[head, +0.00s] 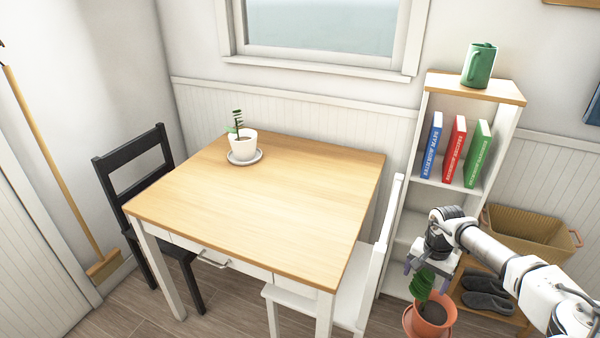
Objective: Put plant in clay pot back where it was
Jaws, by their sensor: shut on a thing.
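The plant in a clay pot (432,318) is at the lower right in the head view, an orange pot with a green leafy stem and what looks like an orange saucer rim at its left. My gripper (426,272) is over its top, shut on the plant, with the leaves directly under the fingers. The exact contact is too small to see. I cannot tell whether the pot hangs in the air or rests on something. The pot's lower part is close to the bottom of the view.
A wooden table (260,215) bears a white potted plant (242,146) on a saucer. A white chair (345,295) stands between table and pot. A shelf (475,90) holds books and a green pitcher (479,65). A basket (530,230) and dark slippers (487,303) are at right.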

